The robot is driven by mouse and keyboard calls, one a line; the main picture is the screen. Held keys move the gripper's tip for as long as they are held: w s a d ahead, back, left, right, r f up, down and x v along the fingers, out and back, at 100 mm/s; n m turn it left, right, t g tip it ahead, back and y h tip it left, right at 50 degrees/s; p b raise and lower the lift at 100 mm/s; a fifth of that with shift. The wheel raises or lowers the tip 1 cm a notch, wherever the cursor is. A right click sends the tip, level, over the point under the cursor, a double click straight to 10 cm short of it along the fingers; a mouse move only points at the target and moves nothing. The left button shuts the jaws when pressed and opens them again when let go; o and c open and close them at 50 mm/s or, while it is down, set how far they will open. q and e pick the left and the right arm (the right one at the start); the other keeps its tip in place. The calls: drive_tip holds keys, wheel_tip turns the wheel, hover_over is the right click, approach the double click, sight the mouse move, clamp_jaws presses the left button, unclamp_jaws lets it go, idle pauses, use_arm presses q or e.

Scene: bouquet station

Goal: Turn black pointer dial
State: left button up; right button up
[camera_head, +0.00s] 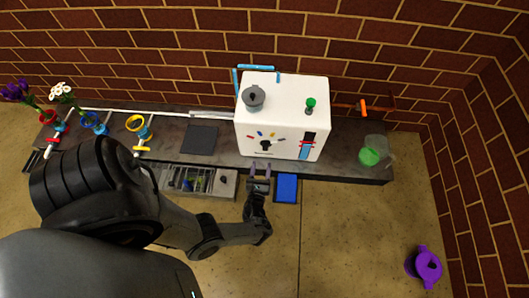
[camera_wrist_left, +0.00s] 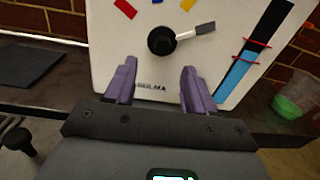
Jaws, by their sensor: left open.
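The black pointer dial (camera_head: 265,146) is on the lower front of the white box-shaped machine (camera_head: 291,93). In the left wrist view the dial (camera_wrist_left: 160,41) has a round black knob and a pointer with a grey tip, turned right and slightly up. Coloured marks, among them red, blue and yellow, sit around it. My left gripper (camera_head: 260,167) is open and empty just in front of the machine, below the dial. In the left wrist view its purple fingers (camera_wrist_left: 158,72) stand apart below the knob, not around it. My right gripper is not in view.
A blue gauge strip (camera_wrist_left: 238,75) with red bands is right of the dial. A grey tray (camera_head: 208,191) and a blue pad (camera_head: 287,188) are at the bench's front edge. A green-filled glass container (camera_head: 370,156) stands to the right. A purple pot (camera_head: 427,267) is on the floor.

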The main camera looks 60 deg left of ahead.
sight(266, 146)
use_arm(q)
drive_tip(key=b+x, duration=0.1)
drive_tip(key=x, duration=0.7)
drive_tip(key=shift+w+d+b, duration=0.2)
drive_tip(key=shift+d+b, duration=0.05)
drive_tip(key=shift+b, duration=0.05)
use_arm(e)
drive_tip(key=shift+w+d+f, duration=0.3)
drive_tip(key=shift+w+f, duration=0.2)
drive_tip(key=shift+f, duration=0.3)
use_arm(q)
drive_tip(key=shift+s, duration=0.15)
drive_tip(key=c, duration=0.5)
clamp_jaws()
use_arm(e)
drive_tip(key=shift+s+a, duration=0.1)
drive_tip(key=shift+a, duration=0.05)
